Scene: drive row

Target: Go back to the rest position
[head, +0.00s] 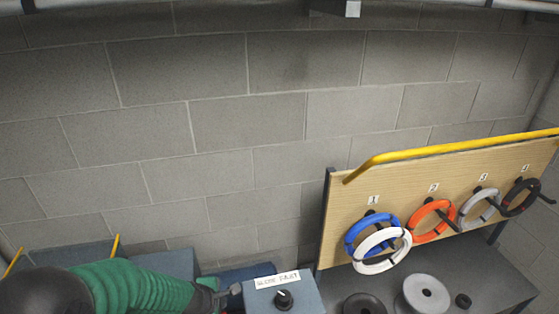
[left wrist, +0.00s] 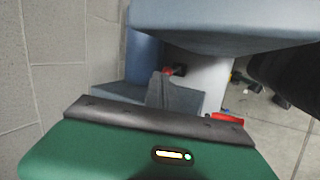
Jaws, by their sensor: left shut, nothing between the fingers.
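My left arm (head: 130,285), with a green ribbed sleeve, comes in from the lower left in the head view. My left gripper (head: 230,291) is at its end, small and dark, shut and empty. It is just left of a blue-grey box (head: 303,296) with a black knob (head: 283,299) and a white label; I cannot tell whether they touch. In the left wrist view a green housing with a dark edge and a small lit indicator fills the bottom. My right gripper is not in view.
A wooden board (head: 345,210) with a yellow top rail (head: 450,147) holds blue (head: 352,240), white (head: 362,268), orange (head: 416,229), grey and black rings on numbered pegs. Grey discs (head: 414,292) lie on the dark bench below. A block wall (head: 200,130) stands behind.

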